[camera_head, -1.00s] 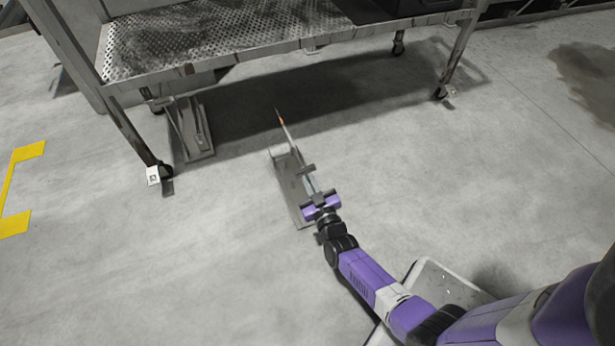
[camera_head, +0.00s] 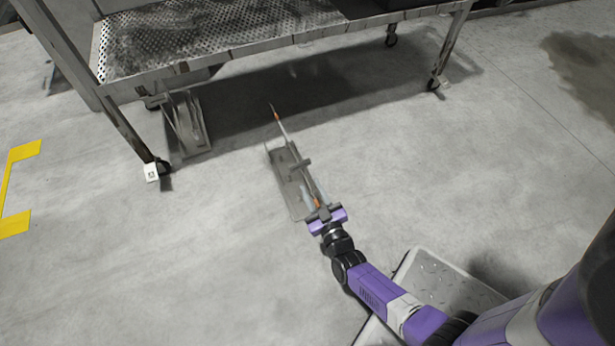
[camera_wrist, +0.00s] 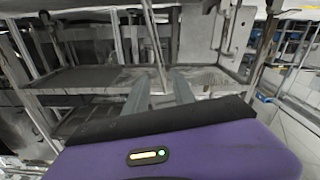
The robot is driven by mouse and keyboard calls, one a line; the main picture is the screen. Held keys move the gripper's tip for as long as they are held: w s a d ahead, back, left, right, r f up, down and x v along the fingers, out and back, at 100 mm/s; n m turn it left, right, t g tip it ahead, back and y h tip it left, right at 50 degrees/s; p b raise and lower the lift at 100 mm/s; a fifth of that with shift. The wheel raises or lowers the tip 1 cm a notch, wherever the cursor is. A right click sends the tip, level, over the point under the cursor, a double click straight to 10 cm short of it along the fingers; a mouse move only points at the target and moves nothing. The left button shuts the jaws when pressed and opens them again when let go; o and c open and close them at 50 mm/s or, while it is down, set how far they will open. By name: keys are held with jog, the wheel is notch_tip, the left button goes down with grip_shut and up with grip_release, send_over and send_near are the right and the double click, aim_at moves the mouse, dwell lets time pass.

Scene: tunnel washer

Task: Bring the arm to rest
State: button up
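My gripper (camera_head: 313,190) is low in the middle of the head view, at the end of my purple arm. Its two grey fingers (camera_wrist: 160,85) stand apart in the wrist view, with no grip on anything visible. A long thin tool (camera_head: 291,145) with a pointed tip, a short crosspiece and orange parts lies ahead of the gripper. Its near orange end (camera_head: 317,202) is between or just beside the fingers. The tool appears over a narrow grey plate (camera_head: 287,185); whether it touches the plate is unclear. In the wrist view, a thin upright bar shows beyond the fingers.
A metal rack with a perforated shelf (camera_head: 215,40) stands on wheeled legs beyond the tool. A second small metal stand (camera_head: 187,125) is under its left end. Yellow floor marking (camera_head: 14,222) lies far left. Open concrete floor is on both sides.

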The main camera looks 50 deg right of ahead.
jog(key=shift+s+a, duration=0.25)
jog(key=shift+s, duration=0.05)
dwell(0.5)
